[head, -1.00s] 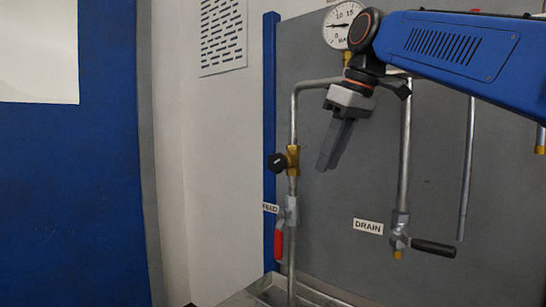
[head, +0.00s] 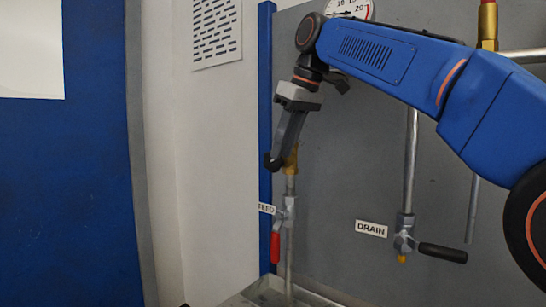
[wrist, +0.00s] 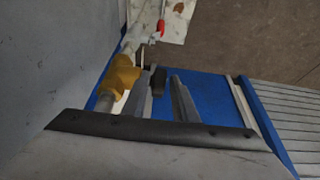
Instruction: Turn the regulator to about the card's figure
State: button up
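The regulator is a brass body (head: 291,158) with a black knob (head: 268,161) on the FEED pipe. In the wrist view, the brass body (wrist: 123,74) is at left and the knob (wrist: 157,80) shows beside the fingers. My gripper (head: 276,158) reaches down to the knob in the head view and hides part of the regulator. In the wrist view its two fingers (wrist: 164,78) are apart, with the knob between them near the tips; I cannot see contact. The pressure gauge (head: 352,8) is cut off by the top edge and partly hidden by my arm, so its reading is unclear.
Below the regulator is the FEED valve with a red handle (head: 275,247) hanging down. The DRAIN valve with a black handle (head: 442,253) is to the right. A blue post (head: 266,100) stands close left of the regulator. A blank-looking white sheet (head: 30,50) is at upper left.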

aim_at(273, 161)
jog(key=shift+w+a, duration=0.65)
jog(key=shift+a, duration=0.15)
jog(key=shift+w+a+f, duration=0.15)
jog(key=shift+a+f, duration=0.05)
jog(key=shift+f, duration=0.05)
jog(key=shift+x, duration=1.25)
jog(key=shift+c, duration=0.6)
grip_shut()
